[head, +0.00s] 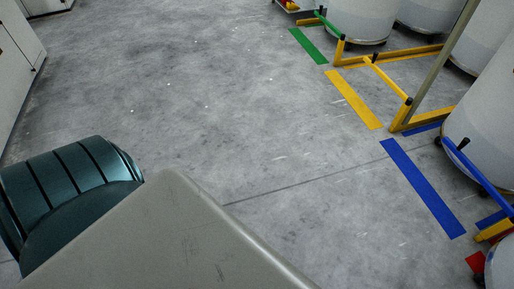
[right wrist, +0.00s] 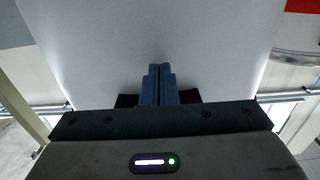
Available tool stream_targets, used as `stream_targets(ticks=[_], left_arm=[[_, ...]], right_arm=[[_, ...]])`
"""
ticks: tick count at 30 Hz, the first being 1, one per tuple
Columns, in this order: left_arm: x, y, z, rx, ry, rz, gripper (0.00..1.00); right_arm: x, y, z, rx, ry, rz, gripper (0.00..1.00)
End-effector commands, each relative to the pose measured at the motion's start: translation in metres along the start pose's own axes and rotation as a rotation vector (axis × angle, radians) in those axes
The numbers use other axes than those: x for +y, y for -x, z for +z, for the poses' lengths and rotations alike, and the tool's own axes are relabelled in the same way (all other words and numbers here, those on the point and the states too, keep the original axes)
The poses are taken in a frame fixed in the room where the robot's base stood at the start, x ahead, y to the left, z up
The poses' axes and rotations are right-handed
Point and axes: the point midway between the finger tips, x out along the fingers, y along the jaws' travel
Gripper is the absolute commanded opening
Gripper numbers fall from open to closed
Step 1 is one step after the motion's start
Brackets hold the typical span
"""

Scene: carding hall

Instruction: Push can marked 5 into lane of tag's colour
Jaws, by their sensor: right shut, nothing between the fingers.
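In the right wrist view my right gripper (right wrist: 158,85) is shut, its blue fingers together and empty. A large pale curved surface, apparently a can (right wrist: 215,50), fills the view beyond them; I cannot tell if they touch it. No number or tag shows. In the head view, lane strips on the floor are green (head: 309,46), yellow (head: 354,99) and blue (head: 422,187), with a bit of red (head: 475,262) at the lower right. White cans stand behind the green strip (head: 360,18) and behind the blue strip (head: 485,112). My left gripper is not visible.
Yellow rails (head: 420,120) and a blue rail (head: 478,174) edge the lanes. Another can (head: 422,12) stands at the back, and part of one (head: 503,268) shows at the lower right. The grey floor (head: 220,100) left of the strips is clear. White cabinets (head: 18,50) stand at left.

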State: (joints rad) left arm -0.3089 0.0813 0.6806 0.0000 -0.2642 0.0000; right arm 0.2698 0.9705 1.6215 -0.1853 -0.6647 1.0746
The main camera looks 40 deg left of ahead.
Motion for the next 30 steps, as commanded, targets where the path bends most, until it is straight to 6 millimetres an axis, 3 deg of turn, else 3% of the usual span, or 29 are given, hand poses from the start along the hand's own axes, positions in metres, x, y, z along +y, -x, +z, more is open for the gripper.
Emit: stream_targets(ticks=[19,30], left_arm=[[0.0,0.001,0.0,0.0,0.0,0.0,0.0],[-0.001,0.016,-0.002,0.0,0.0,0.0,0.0]], right_arm=[[0.0,-0.003,-0.001,0.0,-0.002,0.001,0.0],[-0.004,-0.052,-0.003,-0.001,-0.005,0.002,0.0]])
